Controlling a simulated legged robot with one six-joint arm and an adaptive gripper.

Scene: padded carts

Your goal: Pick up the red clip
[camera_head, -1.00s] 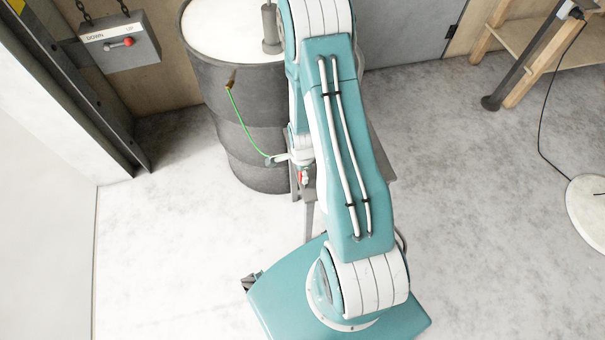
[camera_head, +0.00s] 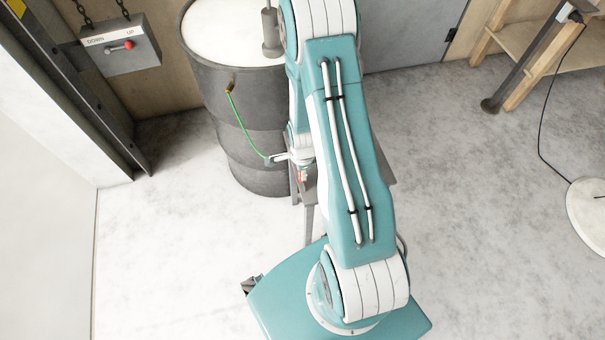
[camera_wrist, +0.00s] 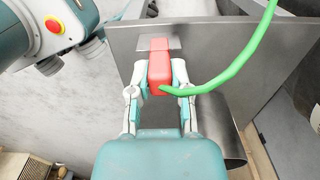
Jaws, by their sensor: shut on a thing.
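The red clip (camera_wrist: 159,71) is a small red block in the middle of the wrist view, between the two fingers of my gripper (camera_wrist: 160,90). The fingers press on it from both sides, so the gripper is shut on it. Beyond the clip lies a grey metal plate (camera_wrist: 215,45); I cannot tell whether the clip still touches it. In the head view only a bit of red (camera_head: 302,176) shows below my gripper, and my arm hides much of the area.
A green hose (camera_head: 241,125) hangs from the dark drum (camera_head: 245,105) and passes close to my gripper. A lever box (camera_head: 118,48) hangs at the upper left. A wooden shelf (camera_head: 540,45) and a round white base (camera_head: 590,215) stand right. Floor between is clear.

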